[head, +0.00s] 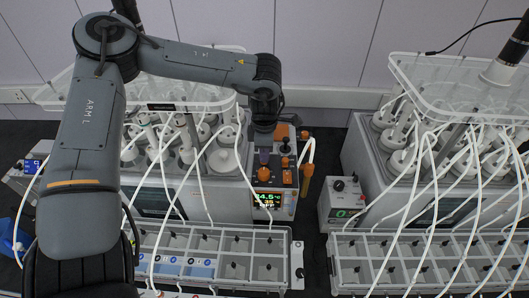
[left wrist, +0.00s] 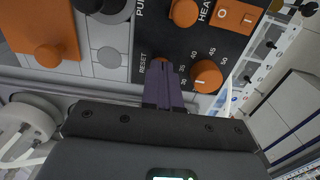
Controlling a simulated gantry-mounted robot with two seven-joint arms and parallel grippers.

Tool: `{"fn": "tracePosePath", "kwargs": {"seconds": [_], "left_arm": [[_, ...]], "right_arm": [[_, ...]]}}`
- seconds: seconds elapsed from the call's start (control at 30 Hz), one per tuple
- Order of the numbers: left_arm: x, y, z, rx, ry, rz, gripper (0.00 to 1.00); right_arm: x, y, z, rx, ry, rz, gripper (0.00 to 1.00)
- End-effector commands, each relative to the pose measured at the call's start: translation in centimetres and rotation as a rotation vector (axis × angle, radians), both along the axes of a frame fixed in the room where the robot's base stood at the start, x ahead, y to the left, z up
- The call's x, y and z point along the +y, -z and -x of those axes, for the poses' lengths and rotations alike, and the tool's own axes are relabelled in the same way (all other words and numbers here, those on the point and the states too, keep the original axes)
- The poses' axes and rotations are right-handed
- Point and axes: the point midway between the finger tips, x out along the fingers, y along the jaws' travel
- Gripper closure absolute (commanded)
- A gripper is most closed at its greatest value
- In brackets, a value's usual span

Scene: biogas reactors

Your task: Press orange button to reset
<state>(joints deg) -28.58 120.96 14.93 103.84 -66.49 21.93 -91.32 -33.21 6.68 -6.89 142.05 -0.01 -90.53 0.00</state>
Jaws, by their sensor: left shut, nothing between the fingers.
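My left arm comes in from the left and reaches down over the orange and black control panel (head: 276,172) of the left reactor. My left gripper (head: 264,160) is shut with nothing in it, its purple fingers pointing at the panel. In the left wrist view, the fingertips (left wrist: 162,70) are at the small orange button (left wrist: 159,61) beside the RESET label. The fingers hide most of the button, so I cannot tell whether they touch it or it is pressed in. My right gripper is in neither view.
An orange dial (left wrist: 207,77) with numbers sits close to the right of the fingers, and an orange HEAT switch (left wrist: 238,17) is above it. A lit display (head: 268,200) is below the gripper. White tubes (head: 245,160) hang near the arm. A second reactor (head: 430,170) stands right.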

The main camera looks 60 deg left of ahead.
Motion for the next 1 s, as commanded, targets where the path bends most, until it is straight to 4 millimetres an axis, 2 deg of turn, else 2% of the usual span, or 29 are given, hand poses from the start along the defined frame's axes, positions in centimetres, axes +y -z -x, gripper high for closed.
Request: {"fn": "tracePosePath", "kwargs": {"seconds": [0.07, 0.23, 0.5, 0.53, 0.7, 1.0], "left_arm": [[0.1, 0.2, 0.2, 0.004, -0.002, 0.000, 1.00], [0.2, -0.9, 0.3, 0.004, -0.004, 0.000, 1.00], [0.6, -5.1, 0.6, -0.001, -0.012, -0.001, 1.00], [0.6, -5.1, 0.5, -0.003, -0.012, -0.003, 1.00], [0.6, -8.6, 0.5, -0.005, -0.010, -0.004, 1.00], [0.6, -12.9, 0.5, -0.002, -0.011, -0.003, 1.00]], "right_arm": [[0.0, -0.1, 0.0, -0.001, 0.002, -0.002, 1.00], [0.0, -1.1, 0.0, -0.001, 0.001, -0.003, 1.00], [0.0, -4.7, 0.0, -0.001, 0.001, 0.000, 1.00], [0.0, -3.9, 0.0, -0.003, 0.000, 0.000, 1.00], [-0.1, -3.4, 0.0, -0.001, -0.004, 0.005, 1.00], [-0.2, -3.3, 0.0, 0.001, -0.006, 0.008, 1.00]]}}
